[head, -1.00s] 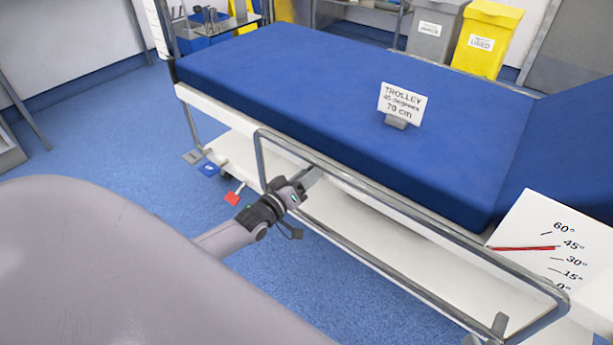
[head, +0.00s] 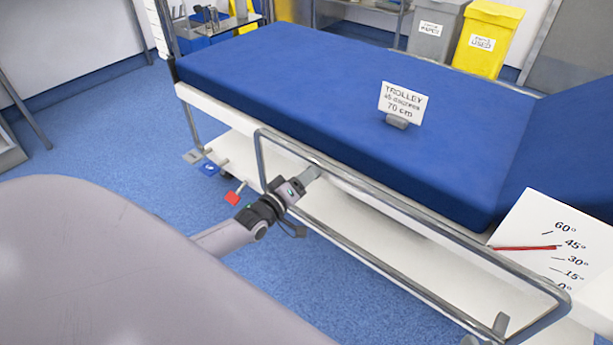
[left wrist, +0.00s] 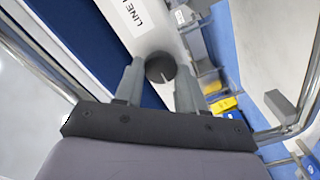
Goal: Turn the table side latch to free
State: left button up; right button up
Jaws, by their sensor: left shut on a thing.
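The table side latch shows in the left wrist view as a dark round knob (left wrist: 160,67) with a pale line on it, set in the pale side of the table. My left gripper (head: 314,170) reaches the table side through the side rail in the head view. In the left wrist view my left gripper (left wrist: 160,75) has one finger on each side of the knob and is shut on it. In the head view the knob is hidden behind the gripper. My right gripper is not in view.
The metal side rail (head: 420,232) surrounds the left wrist's reach. The blue mattress (head: 300,90) lies above it and a white lower shelf (head: 370,255) below. The blue floor (head: 130,130) at left is clear.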

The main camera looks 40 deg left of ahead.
pick_arm(q)
jog(key=o, duration=1.1)
jog(key=shift+c, duration=0.2)
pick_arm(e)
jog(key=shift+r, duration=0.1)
pick_arm(q)
jog(key=s+p, duration=0.2)
jog(key=s, duration=0.5)
jog(key=shift+a+p, duration=0.25)
jog(key=shift+p, duration=0.1)
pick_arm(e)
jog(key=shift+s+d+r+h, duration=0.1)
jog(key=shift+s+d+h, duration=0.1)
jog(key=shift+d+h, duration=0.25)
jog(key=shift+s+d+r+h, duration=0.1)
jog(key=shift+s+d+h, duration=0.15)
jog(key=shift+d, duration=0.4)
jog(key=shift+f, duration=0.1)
